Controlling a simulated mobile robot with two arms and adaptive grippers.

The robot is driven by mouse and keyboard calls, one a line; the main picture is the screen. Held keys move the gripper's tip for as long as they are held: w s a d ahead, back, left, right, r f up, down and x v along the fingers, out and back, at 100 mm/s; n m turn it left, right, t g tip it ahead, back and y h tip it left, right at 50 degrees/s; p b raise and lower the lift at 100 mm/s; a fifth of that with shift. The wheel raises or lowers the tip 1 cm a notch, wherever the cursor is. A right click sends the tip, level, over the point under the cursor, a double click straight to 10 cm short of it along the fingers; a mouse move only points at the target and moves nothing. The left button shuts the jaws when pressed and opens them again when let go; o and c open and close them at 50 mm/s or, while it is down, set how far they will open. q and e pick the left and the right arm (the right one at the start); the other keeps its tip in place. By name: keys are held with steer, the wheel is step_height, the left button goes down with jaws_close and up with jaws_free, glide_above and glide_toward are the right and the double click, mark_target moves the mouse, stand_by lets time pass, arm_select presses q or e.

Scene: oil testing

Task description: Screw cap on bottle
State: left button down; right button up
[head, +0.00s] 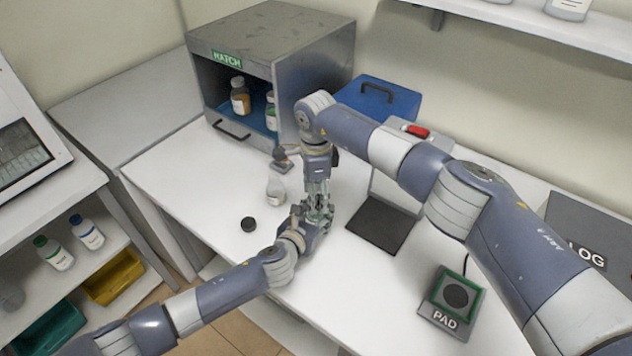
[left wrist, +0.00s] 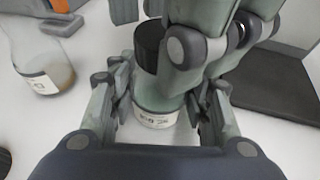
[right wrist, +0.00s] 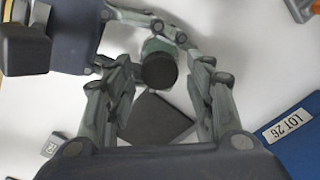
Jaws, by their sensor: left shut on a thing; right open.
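My left gripper (head: 316,222) is shut on a greenish bottle (left wrist: 158,108) with a white label, gripping its body from the sides. A black cap (left wrist: 148,45) sits on top of the bottle; I cannot tell how tight it is. The bottle is mostly hidden by the grippers in the head view. My right gripper (head: 318,178) points down just above it, open. In the right wrist view the cap (right wrist: 159,70) lies between the spread right fingers (right wrist: 160,85), with gaps on both sides. The bottle looks roughly upright.
An uncapped bottle (head: 275,190) with amber contents and a loose black cap (head: 248,224) stand left of the grippers. A dark plate (head: 382,222) lies to the right.

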arm_select(q)
steer(key=shift+f, duration=0.1)
arm_select(e)
steer(key=shift+f, duration=0.55)
steer(key=c, duration=1.1)
steer(key=shift+c, duration=0.2)
steer(key=m, duration=1.2)
steer(key=o, duration=1.3)
steer(key=shift+c, duration=0.2)
